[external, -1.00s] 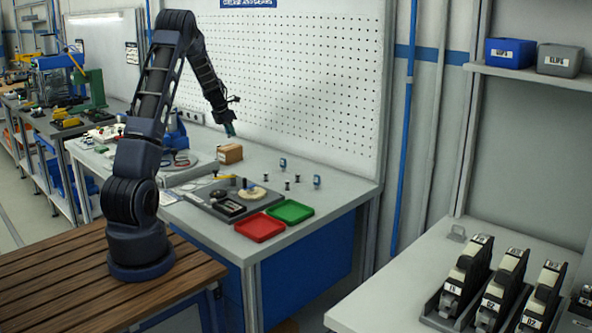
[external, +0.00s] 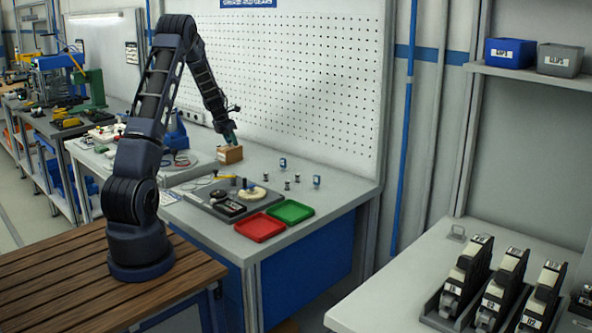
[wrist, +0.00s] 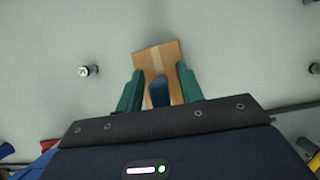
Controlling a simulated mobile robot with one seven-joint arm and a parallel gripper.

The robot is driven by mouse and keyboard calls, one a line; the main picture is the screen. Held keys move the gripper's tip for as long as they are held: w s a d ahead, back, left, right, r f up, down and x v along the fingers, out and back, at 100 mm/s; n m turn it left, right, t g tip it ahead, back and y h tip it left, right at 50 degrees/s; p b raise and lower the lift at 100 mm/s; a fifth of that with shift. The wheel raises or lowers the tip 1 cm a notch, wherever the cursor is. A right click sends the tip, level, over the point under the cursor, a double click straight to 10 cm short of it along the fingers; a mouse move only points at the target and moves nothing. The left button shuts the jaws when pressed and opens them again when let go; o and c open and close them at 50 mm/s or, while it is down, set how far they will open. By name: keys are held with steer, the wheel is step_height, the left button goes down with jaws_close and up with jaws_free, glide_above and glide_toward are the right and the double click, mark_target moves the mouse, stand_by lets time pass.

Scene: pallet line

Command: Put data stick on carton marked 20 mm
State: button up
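A brown carton (external: 230,154) with a paler tape strip stands on the workbench in front of the pegboard. It also shows in the wrist view (wrist: 160,58), turned slightly. No marking on it can be read. My gripper (external: 232,141) is low over the carton's top. In the wrist view its teal fingers (wrist: 160,80) are apart on either side of a dark blue piece (wrist: 159,93), probably the data stick, in front of the carton. Slim gaps show between the piece and both fingers. I cannot tell whether the piece rests on the carton.
A red tray (external: 260,227) and a green tray (external: 290,211) lie at the bench's front right, beside a grey board (external: 213,206) with parts. Small upright pieces, including a blue-topped one (external: 283,163), stand right of the carton. The pegboard (external: 300,80) rises behind.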

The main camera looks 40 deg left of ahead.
steer(key=shift+r, duration=0.1)
steer(key=v, duration=1.2)
steer(key=shift+r, duration=0.1)
steer(key=s+d+r+m, duration=0.5)
steer(key=d+m, duration=0.1)
steer(key=d, duration=0.4)
steer(key=s+d+r+m+h, duration=0.1)
steer(key=s+d+r+m, duration=0.5)
steer(key=d, duration=0.3)
steer(key=s+d+r+m, duration=0.5)
steer(key=d+m, duration=0.1)
steer(key=d, duration=0.4)
steer(key=s+d+m, duration=0.4)
steer(key=s+m, duration=0.2)
steer(key=s, duration=0.2)
steer(key=s+d+f+m, duration=0.1)
steer(key=s+d+m, duration=0.3)
steer(key=s+m, duration=0.2)
steer(key=s+d+m+y, duration=0.1)
steer(key=s+d+m, duration=0.4)
steer(key=s, duration=0.5)
steer(key=shift+f+m, duration=0.25)
steer(key=shift+m, duration=0.25)
